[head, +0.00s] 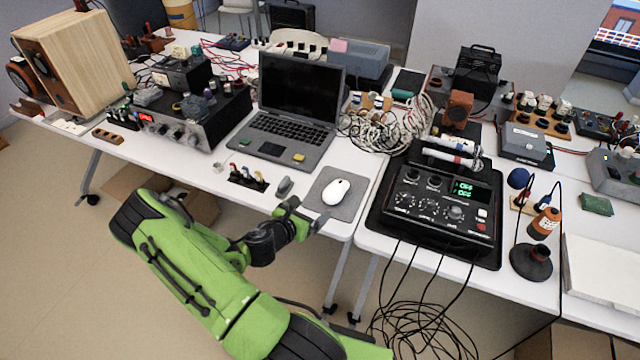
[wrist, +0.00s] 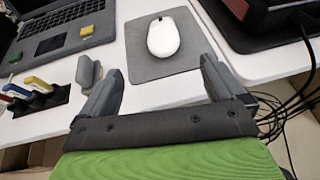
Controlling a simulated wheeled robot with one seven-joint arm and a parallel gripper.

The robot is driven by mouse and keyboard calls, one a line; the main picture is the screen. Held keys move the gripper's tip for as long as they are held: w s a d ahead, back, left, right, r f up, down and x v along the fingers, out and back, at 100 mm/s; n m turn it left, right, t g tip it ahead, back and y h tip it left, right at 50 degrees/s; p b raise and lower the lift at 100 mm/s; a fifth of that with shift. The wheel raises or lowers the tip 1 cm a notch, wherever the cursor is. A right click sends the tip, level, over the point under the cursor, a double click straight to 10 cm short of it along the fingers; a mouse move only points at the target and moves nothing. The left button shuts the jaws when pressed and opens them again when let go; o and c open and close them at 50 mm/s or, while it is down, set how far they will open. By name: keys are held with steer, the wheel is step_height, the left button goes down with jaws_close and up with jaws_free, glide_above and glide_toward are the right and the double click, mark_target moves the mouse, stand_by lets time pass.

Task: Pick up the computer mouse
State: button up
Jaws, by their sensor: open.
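The white computer mouse (head: 336,192) lies on a grey mouse pad (head: 350,208) near the front edge of the white table. It also shows in the wrist view (wrist: 163,37), on the pad (wrist: 146,68), ahead of my gripper. My gripper (head: 303,212) is at the table's front edge, just short of the mouse and apart from it. In the wrist view its two fingers (wrist: 160,82) are spread wide with nothing between them. The mouse is upright and fully visible in the wrist view.
An open laptop (head: 290,108) stands behind and left of the mouse. A small grey object (head: 284,186) and coloured-handled connectors (head: 248,178) lie left of the pad. A black control box (head: 437,208) with hanging cables stands to the right. A seam between tables runs right of the pad.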

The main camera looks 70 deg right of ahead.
mark_target(331, 193)
steer(key=x, duration=0.5)
steer(key=b+x, duration=0.1)
steer(key=x, duration=0.4)
steer(key=b+x, duration=0.1)
steer(key=x, duration=0.3)
steer(key=shift+s+d+f, duration=0.1)
steer(key=shift+s+d, duration=0.25)
steer(key=shift+s, duration=0.05)
steer(key=shift+a, duration=0.1)
steer(key=shift+c, duration=0.3)
steer(key=c, duration=1)
